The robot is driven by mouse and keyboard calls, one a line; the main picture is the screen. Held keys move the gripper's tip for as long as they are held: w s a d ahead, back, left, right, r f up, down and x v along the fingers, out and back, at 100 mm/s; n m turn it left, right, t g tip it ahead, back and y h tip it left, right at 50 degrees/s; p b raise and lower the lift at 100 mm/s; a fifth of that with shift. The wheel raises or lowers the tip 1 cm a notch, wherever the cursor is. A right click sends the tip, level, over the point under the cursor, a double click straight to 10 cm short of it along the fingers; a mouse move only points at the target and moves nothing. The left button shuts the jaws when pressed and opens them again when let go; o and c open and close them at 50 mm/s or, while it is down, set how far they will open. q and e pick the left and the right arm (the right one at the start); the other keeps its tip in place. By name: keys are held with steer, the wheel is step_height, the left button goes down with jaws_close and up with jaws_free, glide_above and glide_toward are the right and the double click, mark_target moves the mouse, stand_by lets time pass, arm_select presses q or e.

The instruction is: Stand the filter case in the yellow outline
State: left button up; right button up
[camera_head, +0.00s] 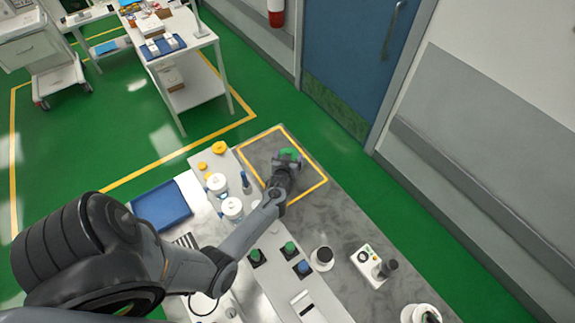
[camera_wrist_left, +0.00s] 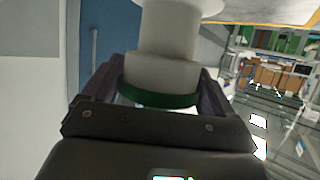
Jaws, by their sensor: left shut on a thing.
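The yellow outline (camera_head: 304,152) is a square drawn on the far end of the grey worktop. My left gripper (camera_head: 287,161) is over the area inside it. It is shut on the filter case, whose green part (camera_head: 290,153) shows at the fingertips in the head view. In the left wrist view the filter case (camera_wrist_left: 165,50) is a pale, stepped cylinder with a dark green band, between the two fingers. Its wide end points to the worktop side at the top of the picture. I cannot tell whether it touches the worktop. My right gripper is not in view.
White lidded jars (camera_head: 232,208) and yellow caps (camera_head: 219,147) stand left of the outline. A blue tray (camera_head: 161,206) lies further left. Green and blue knobs (camera_head: 289,248) and a small white device (camera_head: 373,264) are nearer. Grey worktop right of my arm is partly clear.

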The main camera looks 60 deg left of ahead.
arm_select(q)
steer(key=shift+a+f, duration=0.2)
step_height(320, 180, down, 4)
steer(key=b, duration=0.4)
steer(key=shift+r, duration=0.15)
